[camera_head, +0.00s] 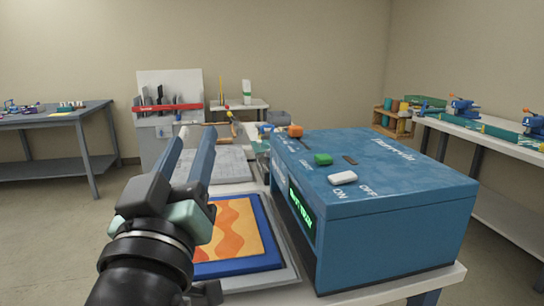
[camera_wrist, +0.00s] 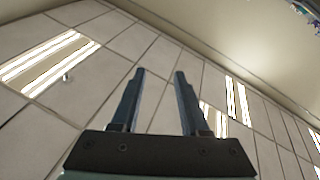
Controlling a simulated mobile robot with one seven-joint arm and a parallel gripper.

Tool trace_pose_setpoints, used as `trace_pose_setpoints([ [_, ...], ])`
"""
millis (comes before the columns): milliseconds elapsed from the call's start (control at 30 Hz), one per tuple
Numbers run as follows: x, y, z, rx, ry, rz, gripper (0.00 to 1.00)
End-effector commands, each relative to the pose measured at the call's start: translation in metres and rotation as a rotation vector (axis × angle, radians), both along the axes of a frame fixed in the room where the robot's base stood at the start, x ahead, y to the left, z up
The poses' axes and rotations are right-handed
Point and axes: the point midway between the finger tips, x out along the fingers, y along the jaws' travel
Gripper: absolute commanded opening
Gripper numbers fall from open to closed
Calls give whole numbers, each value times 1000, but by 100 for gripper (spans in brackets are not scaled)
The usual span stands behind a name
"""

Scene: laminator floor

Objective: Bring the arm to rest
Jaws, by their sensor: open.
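My gripper (camera_head: 188,155) is raised in the left middle of the head view, its two blue fingers pointing up and a gap between them. It also shows in the wrist view (camera_wrist: 160,75), open with nothing between the fingers, facing the ceiling. It stands in front of and above a blue-bordered orange picture (camera_head: 243,229), whose left part is hidden behind my arm. The blue laminator (camera_head: 390,220) stands to the right of my gripper, apart from it, with a lit green display on its front.
A white switch (camera_head: 343,178), a green button (camera_head: 323,159) and an orange knob (camera_head: 295,131) sit on top of the laminator. A grey table (camera_head: 60,116) stands at left, a white bench (camera_head: 490,136) at right, and a tool board (camera_head: 168,90) behind. Floor at left is clear.

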Motion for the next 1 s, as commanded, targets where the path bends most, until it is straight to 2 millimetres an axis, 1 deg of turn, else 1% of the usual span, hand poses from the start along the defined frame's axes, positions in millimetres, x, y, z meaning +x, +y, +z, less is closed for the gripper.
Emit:
trace_pose_setpoints([
  [33,-14,-29,30,70,-90,7,45],
  [67,-24,-43,46,107,-142,20,45],
  [100,-38,-60,66,151,-213,37,45],
  [167,-65,-86,95,208,-323,60,45],
  [200,-85,-101,113,241,-397,79,45],
  [267,-119,-122,137,280,-511,109,45],
  [300,-111,-115,163,280,-488,119,45],
  [700,-107,-112,286,276,-475,117,45],
  [800,-107,-112,314,276,-474,117,45],
  [900,-107,-111,337,275,-474,118,45],
  [1000,-107,-111,351,275,-473,117,45],
])
